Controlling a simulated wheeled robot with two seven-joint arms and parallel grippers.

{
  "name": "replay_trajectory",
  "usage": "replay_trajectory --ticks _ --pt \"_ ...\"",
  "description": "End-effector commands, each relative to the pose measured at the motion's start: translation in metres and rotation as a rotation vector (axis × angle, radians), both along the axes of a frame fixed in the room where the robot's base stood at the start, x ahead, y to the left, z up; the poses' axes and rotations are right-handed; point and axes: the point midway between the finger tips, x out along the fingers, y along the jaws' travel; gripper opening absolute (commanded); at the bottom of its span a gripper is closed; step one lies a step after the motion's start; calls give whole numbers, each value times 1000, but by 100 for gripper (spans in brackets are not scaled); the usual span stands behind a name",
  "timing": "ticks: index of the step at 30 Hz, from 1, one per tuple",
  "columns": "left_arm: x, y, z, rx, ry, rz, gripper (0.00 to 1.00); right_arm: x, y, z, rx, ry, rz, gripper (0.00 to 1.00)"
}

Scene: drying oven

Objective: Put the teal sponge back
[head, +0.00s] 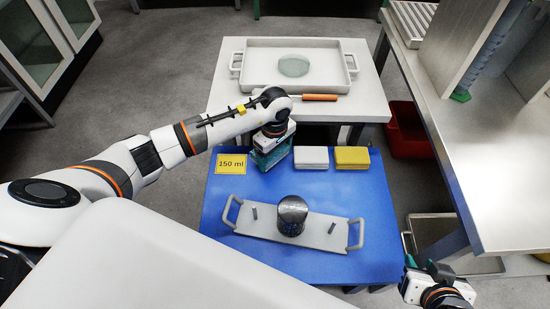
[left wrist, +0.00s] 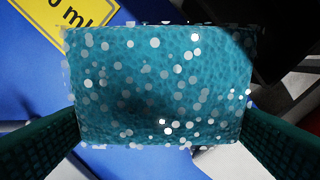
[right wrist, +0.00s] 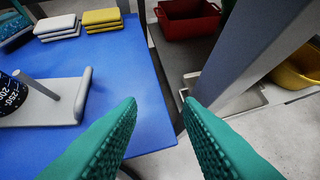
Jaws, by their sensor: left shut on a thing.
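The teal sponge (left wrist: 160,85) fills the left wrist view, speckled with pale dots, between the two fingers of my left gripper (head: 268,152). My left gripper is shut on it. In the head view a sliver of the teal sponge (head: 272,161) shows under the gripper, at the back of the blue table, left of the white sponges (head: 311,157) and the yellow sponges (head: 352,158). Whether its underside touches the table is hidden. My right gripper (right wrist: 160,105) is open and empty, at the table's front right.
A yellow "150 ml" card (head: 231,164) lies left of the held sponge. A grey handled tray (head: 262,222) with pegs carries a dark cylinder (head: 291,216). Behind, a white table bears a tray (head: 262,78) with a glass dish (head: 293,66) and an orange-handled tool (head: 319,97).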

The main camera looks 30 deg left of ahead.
Motion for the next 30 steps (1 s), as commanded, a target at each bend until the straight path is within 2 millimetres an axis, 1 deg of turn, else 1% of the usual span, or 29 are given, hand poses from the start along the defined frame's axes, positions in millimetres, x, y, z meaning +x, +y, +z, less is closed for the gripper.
replay_trajectory --ticks 1,5,14,22,23,24,30 --pt "0 -1 -10 -2 1 1 64 7 3 2 10 -45 4 33" --pt "0 -1 -22 -1 0 -1 64 18 7 11 28 -124 9 33" --pt "0 0 -22 0 -1 -1 64 20 8 14 31 -140 10 33" --pt "0 0 -25 0 -1 -1 64 26 10 19 40 -184 12 33" --pt "0 0 -24 0 -1 -1 90 26 10 20 40 -186 12 33" --pt "0 0 -24 0 -1 -1 94 26 10 20 40 -186 12 33" --pt "0 0 -24 0 -1 -1 94 26 10 19 40 -183 12 33"
